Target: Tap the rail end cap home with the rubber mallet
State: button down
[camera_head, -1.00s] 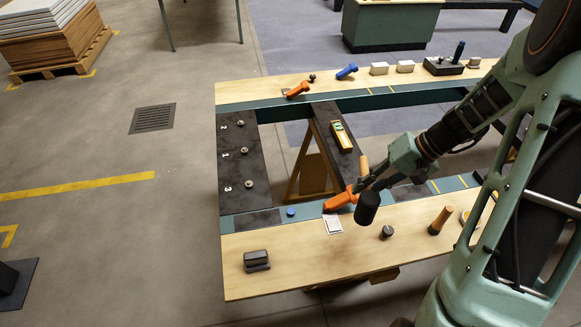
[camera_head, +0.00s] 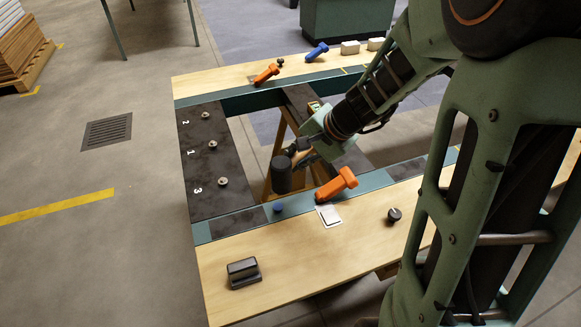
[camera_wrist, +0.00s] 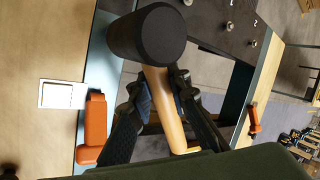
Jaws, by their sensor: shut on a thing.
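The rubber mallet has a black head (camera_head: 281,174) and a pale wooden handle. My gripper (camera_head: 303,152) is shut on the handle. The wrist view shows the handle (camera_wrist: 170,115) between the fingers (camera_wrist: 160,88) and the head (camera_wrist: 147,35) beyond them. In the head view the mallet head appears over the frame opening, behind the near rail. A small blue cap (camera_head: 278,207) sits on the near teal rail, below the head in the picture. It looks like the rail end cap; how far it is seated cannot be told. I cannot make it out in the wrist view.
An orange clamp-like piece (camera_head: 337,186) lies on the near rail, right of the cap. A white card (camera_head: 328,215), a black knob (camera_head: 394,214) and a dark block (camera_head: 243,272) are on the near board. A dark panel (camera_head: 207,150) with several pegs lies left.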

jog(key=shift+a+r+m, duration=0.4)
jog(key=shift+a, duration=0.1)
jog(key=shift+w+f+b, duration=0.1)
jog(key=shift+f+b, duration=1.85)
jog(key=shift+f, duration=0.2)
notch_tip(320, 180, down, 5)
jog(key=b, duration=0.5)
jog(key=shift+r, duration=0.15)
notch_tip(320, 180, up, 4)
jog(key=p, duration=0.3)
jog(key=shift+r, duration=0.15)
